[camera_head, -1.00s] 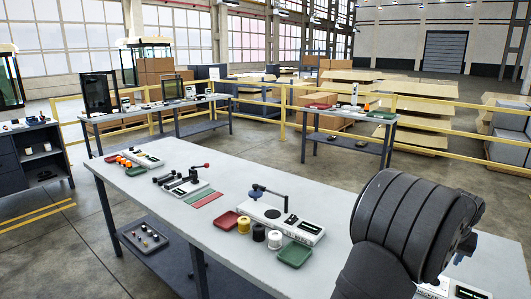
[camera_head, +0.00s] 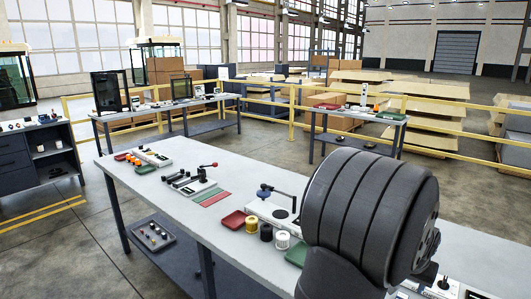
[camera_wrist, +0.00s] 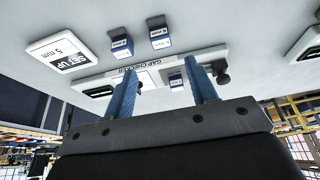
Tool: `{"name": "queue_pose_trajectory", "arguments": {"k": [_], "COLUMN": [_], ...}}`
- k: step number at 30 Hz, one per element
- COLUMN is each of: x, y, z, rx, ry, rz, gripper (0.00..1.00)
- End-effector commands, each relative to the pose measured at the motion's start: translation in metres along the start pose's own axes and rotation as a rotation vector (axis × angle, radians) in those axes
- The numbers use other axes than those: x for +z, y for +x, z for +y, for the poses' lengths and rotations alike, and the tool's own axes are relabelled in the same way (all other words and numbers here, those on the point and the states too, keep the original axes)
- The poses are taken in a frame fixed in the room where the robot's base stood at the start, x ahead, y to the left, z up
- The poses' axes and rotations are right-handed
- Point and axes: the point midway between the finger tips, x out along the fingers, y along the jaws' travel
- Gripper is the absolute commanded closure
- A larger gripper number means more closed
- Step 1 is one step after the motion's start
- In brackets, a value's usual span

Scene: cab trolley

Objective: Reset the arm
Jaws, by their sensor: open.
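My gripper (camera_wrist: 160,68) shows in the wrist view as two blue fingers on a dark palm. The fingers are apart and I see nothing held between them. The wrist view looks upside down at a pale bench top. A long white device marked "GAP CHECKER" (camera_wrist: 150,66) lies beyond the fingers, with a small blue-and-white block (camera_wrist: 176,80) seen in the gap between them. In the head view my dark arm covers the front right of the bench, and the gripper itself is hidden there.
Two more small blocks (camera_wrist: 121,46) (camera_wrist: 160,38) and a "SET UP 5 mm" plate (camera_wrist: 62,50) are in the wrist view. The long bench (camera_head: 165,195) carries a red tray (camera_head: 232,220), several spools (camera_head: 266,232) and a lever device (camera_head: 196,186). A yellow railing (camera_head: 460,146) stands behind.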

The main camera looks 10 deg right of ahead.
Motion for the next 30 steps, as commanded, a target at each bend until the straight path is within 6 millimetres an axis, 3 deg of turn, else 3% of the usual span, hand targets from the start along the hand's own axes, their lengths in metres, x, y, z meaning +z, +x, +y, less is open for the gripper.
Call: {"name": "queue_pose_trajectory", "arguments": {"k": [9,15,21,30], "x": [-0.011,-0.014,-0.009,-0.008], "y": [0.041,0.064,0.079,0.082], "z": [-0.05,-0.073,-0.074,-0.074], "rx": [-0.001,0.0,0.0,0.0], "ry": [-0.004,-0.002,0.0,0.0], "rz": [-0.001,-0.001,0.0,0.002], "gripper": [0.48,0.48,0.48,0.48]}}
